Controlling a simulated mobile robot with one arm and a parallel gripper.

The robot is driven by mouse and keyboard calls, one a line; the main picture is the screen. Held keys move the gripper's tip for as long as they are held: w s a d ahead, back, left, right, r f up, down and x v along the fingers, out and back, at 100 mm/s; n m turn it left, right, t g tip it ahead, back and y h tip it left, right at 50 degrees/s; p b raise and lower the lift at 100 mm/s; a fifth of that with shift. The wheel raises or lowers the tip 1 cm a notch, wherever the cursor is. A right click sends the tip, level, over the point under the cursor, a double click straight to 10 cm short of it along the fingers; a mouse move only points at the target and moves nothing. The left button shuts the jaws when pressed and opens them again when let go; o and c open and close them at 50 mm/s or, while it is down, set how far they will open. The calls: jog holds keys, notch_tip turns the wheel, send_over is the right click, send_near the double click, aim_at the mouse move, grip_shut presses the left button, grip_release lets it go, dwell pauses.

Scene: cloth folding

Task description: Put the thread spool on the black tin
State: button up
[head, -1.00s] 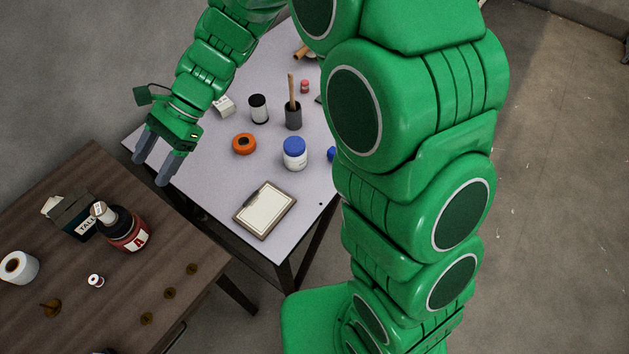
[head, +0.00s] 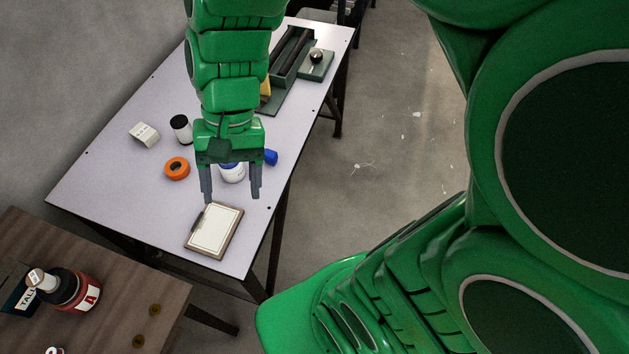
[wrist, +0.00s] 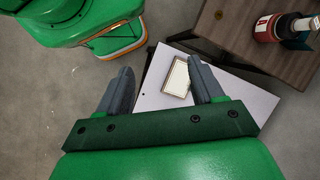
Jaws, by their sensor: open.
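What looks like the thread spool (head: 55,350) is a small white and dark piece on the brown table, mostly cut off by the bottom edge of the head view. A black cylinder with a white label (head: 181,128) stands on the pale table; I cannot tell whether it is the black tin. My gripper (head: 231,196) is open and empty, fingers pointing down near the clipboard and partly in front of a white jar. In the wrist view the open fingers (wrist: 160,76) have nothing between them but the view of the floor and table below.
The brown table (head: 110,290) holds a dark bottle with a red label (head: 75,290), a dark carton (head: 15,290) and small brass pieces. The pale table (head: 110,175) holds an orange ring (head: 177,169), a white box (head: 144,134), the clipboard (head: 214,230) and a white jar (head: 232,173).

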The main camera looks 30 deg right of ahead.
jog(key=s+d+n+h, duration=0.1)
jog(key=s+d, duration=0.2)
jog(key=d, duration=0.3)
jog(key=s+d+r+n+t+h, duration=0.1)
jog(key=s+d+h, duration=0.1)
jog(key=s+d, duration=0.2)
jog(key=shift+s+d+t, duration=0.15)
jog(key=shift+d+t, duration=0.15)
jog(key=shift+d, duration=0.95)
